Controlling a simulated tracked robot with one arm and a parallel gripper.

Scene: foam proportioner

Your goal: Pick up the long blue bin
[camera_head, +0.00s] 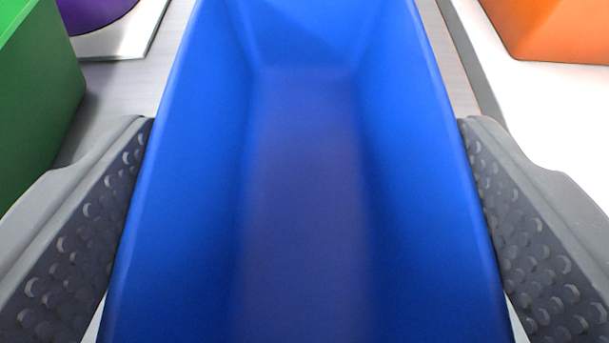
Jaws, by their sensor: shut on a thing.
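The long blue bin (305,200) fills the middle of the view and runs from the bottom edge to the top edge. It is open at the top, and its inside looks empty. My gripper (306,130) is shut on the bin, with one dark, studded finger pressed against each long outer side wall. The near end of the bin is cut off by the picture's bottom edge. I cannot tell whether the bin's underside touches the surface below.
A green bin (35,95) stands close on the left, beside my left finger. A purple round thing (92,12) sits on a white plate (125,38) at the top left. An orange thing (560,25) is on a white surface (540,95) at the top right.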

